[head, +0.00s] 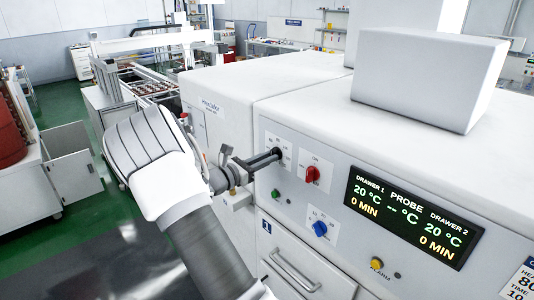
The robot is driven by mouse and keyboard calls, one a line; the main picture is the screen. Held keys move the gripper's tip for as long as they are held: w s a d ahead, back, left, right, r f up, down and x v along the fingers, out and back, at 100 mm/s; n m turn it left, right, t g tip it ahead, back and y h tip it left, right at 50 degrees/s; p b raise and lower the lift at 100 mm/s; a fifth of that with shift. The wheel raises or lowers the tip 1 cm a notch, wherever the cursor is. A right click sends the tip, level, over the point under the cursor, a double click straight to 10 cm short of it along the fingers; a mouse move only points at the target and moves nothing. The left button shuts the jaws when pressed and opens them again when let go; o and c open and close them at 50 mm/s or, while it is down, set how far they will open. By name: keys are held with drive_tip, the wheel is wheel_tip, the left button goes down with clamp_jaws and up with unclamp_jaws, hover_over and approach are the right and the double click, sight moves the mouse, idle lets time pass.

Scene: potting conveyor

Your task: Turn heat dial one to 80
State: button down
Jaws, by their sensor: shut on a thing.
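My gripper (270,157) reaches from the left to the upper left of the machine's front panel. Its dark fingers are shut on a dial there, which they mostly hide; printed marks show around it. I cannot read the dial's pointer or its label. The black display (410,219) reads DRAWER 1 20 °C, 0 MIN on the left and DRAWER 2 20 °C, 0 MIN on the right, with dashes under PROBE. A card (522,283) at the lower right edge shows HEAT 80 and TIME 10, partly cut off.
A red knob (312,174) sits just right of my gripper, under the word ON. A blue knob (320,229), a green button (275,193) and a yellow alarm button (376,264) are on the same panel. A drawer handle (295,270) is below.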

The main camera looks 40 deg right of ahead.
drive_tip(key=shift+n, duration=0.5)
drive_tip(key=c, duration=0.8)
unclamp_jaws()
drive_tip(key=shift+c, duration=0.2)
drive_tip(key=s+a+b, duration=0.1)
drive_tip(key=a+b, duration=0.1)
drive_tip(key=a, duration=1.5)
drive_tip(key=shift+s+a+b, duration=0.2)
drive_tip(key=shift+b, duration=0.1)
